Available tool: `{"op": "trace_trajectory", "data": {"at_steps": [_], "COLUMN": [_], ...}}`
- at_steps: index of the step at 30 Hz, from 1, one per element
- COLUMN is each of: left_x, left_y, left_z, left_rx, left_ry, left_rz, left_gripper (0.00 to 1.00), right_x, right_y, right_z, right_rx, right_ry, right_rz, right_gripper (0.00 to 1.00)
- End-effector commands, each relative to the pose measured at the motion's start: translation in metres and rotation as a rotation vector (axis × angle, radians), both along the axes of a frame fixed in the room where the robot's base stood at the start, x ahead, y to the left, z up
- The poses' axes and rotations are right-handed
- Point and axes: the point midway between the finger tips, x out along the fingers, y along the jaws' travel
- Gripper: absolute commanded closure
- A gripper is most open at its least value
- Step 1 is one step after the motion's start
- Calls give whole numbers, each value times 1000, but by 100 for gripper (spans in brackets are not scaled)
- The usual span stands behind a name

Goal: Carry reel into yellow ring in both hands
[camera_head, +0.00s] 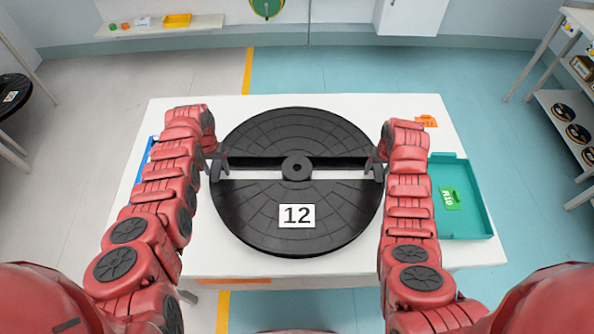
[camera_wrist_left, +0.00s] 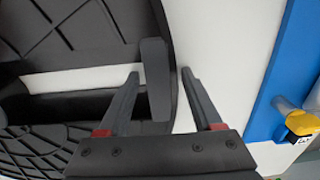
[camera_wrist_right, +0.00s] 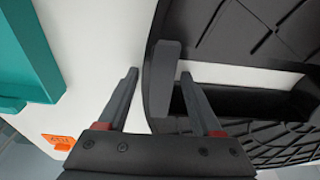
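The reel (camera_head: 297,235) is a large black disc with a centre hub, a slot across it and a white label reading 12. It lies flat on the white table (camera_head: 420,258). My left gripper (camera_head: 218,165) is at its left rim. In the left wrist view its open fingers (camera_wrist_left: 160,78) stand either side of a grey upright tab (camera_wrist_left: 155,85), with gaps. My right gripper (camera_head: 375,166) is at the right rim. In the right wrist view its open fingers (camera_wrist_right: 158,75) straddle a similar tab (camera_wrist_right: 165,80). No yellow ring is in view.
A teal tray (camera_head: 482,218) with a green card (camera_head: 450,198) sits on the table's right. A blue tray (camera_head: 147,152) is partly hidden behind my left arm. Shelves with small reels (camera_head: 578,133) stand at right. A black disc (camera_head: 12,95) is at far left.

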Motion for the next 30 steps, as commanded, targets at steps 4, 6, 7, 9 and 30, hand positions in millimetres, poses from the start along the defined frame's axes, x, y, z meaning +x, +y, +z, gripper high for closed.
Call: {"op": "trace_trajectory", "data": {"at_steps": [4,6,7,9,30], "left_x": [0,0,0,0,0], "left_y": [0,0,0,0,0], "left_z": [0,0,0,0,0], "left_rx": [0,0,0,0,1], "left_ry": [0,0,0,0,-1], "left_rz": [0,0,0,0,0], "left_gripper": [62,75,80,93,100], "right_x": [0,0,0,0,0], "right_y": [0,0,0,0,0], "right_z": [0,0,0,0,0], "right_rx": [0,0,0,0,0], "right_ry": [0,0,0,0,0], "right_rz": [0,0,0,0,-1], "right_gripper": [62,75,80,93,100]}}
